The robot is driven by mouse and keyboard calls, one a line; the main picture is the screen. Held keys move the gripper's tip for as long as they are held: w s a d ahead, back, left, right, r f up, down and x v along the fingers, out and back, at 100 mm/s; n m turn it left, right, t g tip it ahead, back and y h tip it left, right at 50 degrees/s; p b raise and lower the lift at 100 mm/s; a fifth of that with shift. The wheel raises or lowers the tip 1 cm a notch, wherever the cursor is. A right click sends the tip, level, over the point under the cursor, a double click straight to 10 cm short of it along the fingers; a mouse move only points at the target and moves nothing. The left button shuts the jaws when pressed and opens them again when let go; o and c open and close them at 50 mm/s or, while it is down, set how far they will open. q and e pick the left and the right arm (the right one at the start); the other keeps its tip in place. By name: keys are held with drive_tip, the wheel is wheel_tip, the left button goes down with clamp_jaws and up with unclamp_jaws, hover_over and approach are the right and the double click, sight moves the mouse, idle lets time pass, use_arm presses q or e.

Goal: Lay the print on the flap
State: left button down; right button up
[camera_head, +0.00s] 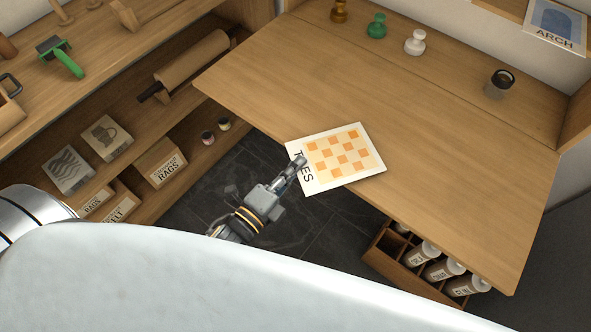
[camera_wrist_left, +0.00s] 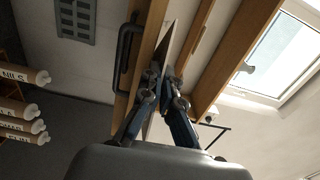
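The print (camera_head: 345,156) is a white sheet with an orange checker pattern and dark lettering along its left edge. My left gripper (camera_head: 298,166) is shut on that left edge. In the left wrist view the fingertips (camera_wrist_left: 166,76) close on the thin sheet, seen nearly edge-on. The flap (camera_head: 440,150) is the wide wooden board, open and roughly level. The print overlaps the flap's front edge in the head view, with its lettered side out over the floor. I cannot tell whether it touches the wood. My right gripper is not in view.
A brown, a green (camera_head: 377,26) and a white knobbed piece (camera_head: 414,42) and a dark-topped jar (camera_head: 498,84) stand along the back. An ARCH print (camera_head: 556,24) is at upper right. A bottle crate (camera_head: 411,262) stands below the flap. The flap's middle is clear.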

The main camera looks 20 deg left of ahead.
use_arm(q)
drive_tip(key=shift+r, duration=0.1)
drive_tip(key=shift+f, duration=0.55)
drive_tip(key=c, duration=1.5)
unclamp_jaws()
drive_tip(key=shift+r, duration=0.65)
drive_tip(key=b+v, duration=0.1)
drive_tip(key=v, duration=1.1)
drive_tip(key=shift+f+b, duration=0.1)
drive_tip(key=shift+b, duration=0.2)
